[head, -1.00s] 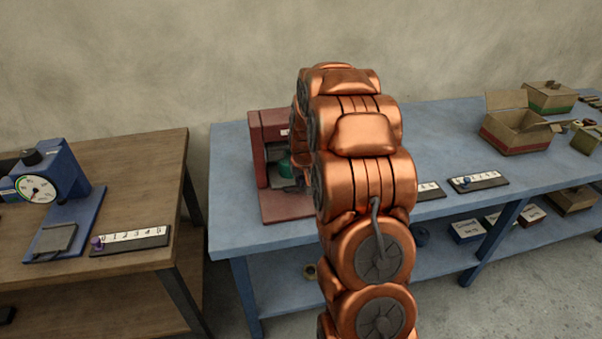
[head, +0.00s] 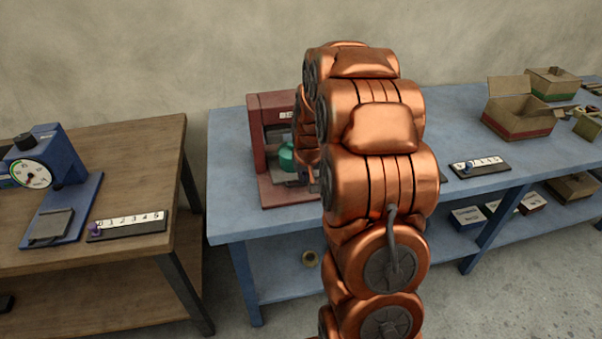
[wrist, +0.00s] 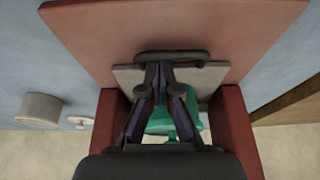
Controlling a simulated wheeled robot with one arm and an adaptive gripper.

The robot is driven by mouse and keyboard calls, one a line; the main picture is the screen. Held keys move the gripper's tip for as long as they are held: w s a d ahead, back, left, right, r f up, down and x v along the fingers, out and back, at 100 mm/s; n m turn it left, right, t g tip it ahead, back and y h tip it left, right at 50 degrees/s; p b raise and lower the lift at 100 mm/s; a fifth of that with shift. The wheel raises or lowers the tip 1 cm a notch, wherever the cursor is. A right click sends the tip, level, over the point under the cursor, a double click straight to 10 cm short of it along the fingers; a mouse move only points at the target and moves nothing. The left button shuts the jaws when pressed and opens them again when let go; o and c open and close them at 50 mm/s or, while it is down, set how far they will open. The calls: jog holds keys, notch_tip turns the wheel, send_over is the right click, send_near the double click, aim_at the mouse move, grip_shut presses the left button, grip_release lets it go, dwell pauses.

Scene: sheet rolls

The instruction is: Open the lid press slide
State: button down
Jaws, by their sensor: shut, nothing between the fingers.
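The red lid press (head: 265,125) stands at the left end of the blue bench, with a green part (head: 287,156) inside its frame. In the wrist view the pale slide plate (wrist: 213,77) lies between the red posts and sticks out a little over the red base (wrist: 185,25). A dark bar handle (wrist: 190,55) is along the plate's outer edge. My gripper (wrist: 160,74) is shut and empty, its fingertips over the plate close behind the handle on the post side. I cannot tell whether they touch it. In the head view my arm hides the gripper and much of the press.
A brown bench (head: 140,150) on the left holds a blue dial gauge (head: 60,180) and a numbered strip (head: 128,224). Open cartons (head: 520,115) and another numbered strip (head: 480,165) are farther right on the blue bench. In the wrist view a beige round thing (wrist: 39,110) lies beside the press.

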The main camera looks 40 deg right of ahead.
jog(key=s+a+b, duration=0.1)
jog(key=s, duration=0.1)
jog(key=s+a+b, duration=0.1)
jog(key=s, duration=0.2)
jog(key=s+a, duration=0.1)
jog(key=s, duration=0.1)
jog(key=shift+s+a+f+b, duration=0.1)
jog(key=shift+s+a+b, duration=0.05)
jog(key=shift+s+b, duration=0.2)
jog(key=shift+w, duration=0.1)
